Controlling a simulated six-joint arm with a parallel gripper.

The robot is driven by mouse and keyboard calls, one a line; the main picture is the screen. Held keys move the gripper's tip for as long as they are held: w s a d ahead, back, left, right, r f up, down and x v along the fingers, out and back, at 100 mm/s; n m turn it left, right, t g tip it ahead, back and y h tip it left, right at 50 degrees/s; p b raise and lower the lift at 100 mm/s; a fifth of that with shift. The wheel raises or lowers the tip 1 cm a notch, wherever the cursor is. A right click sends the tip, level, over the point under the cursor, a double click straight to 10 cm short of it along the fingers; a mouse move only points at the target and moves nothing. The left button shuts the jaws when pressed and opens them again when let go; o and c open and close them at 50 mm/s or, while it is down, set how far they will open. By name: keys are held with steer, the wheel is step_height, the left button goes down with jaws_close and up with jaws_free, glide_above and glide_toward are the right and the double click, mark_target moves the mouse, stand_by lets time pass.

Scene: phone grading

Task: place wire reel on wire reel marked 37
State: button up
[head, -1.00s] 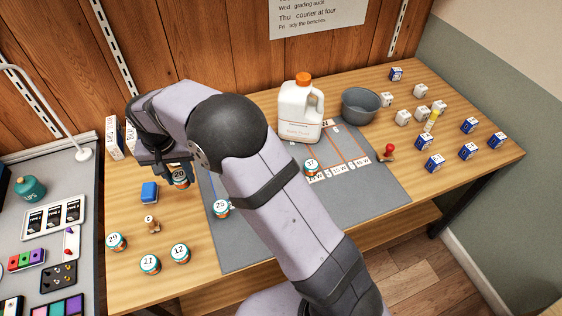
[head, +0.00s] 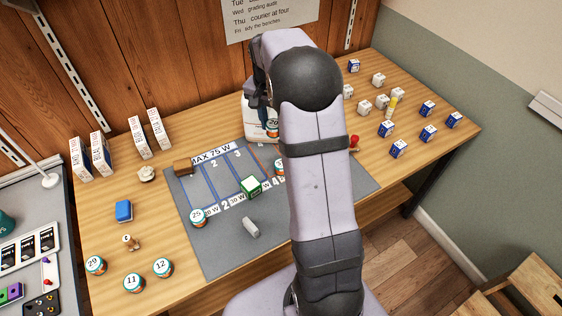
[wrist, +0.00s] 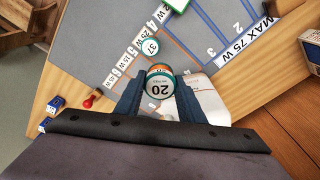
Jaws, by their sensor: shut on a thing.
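My gripper (head: 268,112) is shut on a wire reel marked 20 (head: 272,129), white-topped with teal and orange bands. It holds the reel in front of the white jug at the back of the mat. In the wrist view the held reel (wrist: 160,82) sits between the two fingers. The wire reel marked 37 (wrist: 150,46) shows just beyond it, apart in the picture, on the grey mat by the "W" labels. In the head view reel 37 (head: 280,167) is partly hidden by my arm. I cannot tell the height between the two reels.
The white jug (head: 255,133) stands close to my gripper, mostly hidden. A green box (head: 251,186) and a grey cylinder (head: 251,228) are on the mat (head: 222,250). Reel 25 (head: 198,217) stands at its left edge. A red stamp (wrist: 93,98) lies to one side.

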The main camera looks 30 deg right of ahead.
steer(key=s+n, duration=0.1)
steer(key=n, duration=0.2)
steer(key=s+f+n, duration=0.1)
steer(key=n, duration=0.2)
steer(key=d+n+y, duration=0.1)
steer(key=n, duration=0.2)
steer(key=shift+s+f+t, duration=0.3)
steer(key=shift+s, duration=0.1)
steer(key=shift+f+p, duration=1.3)
steer(key=shift+f, duration=3.7)
steer(key=shift+f, duration=0.1)
steer(key=o, duration=1)
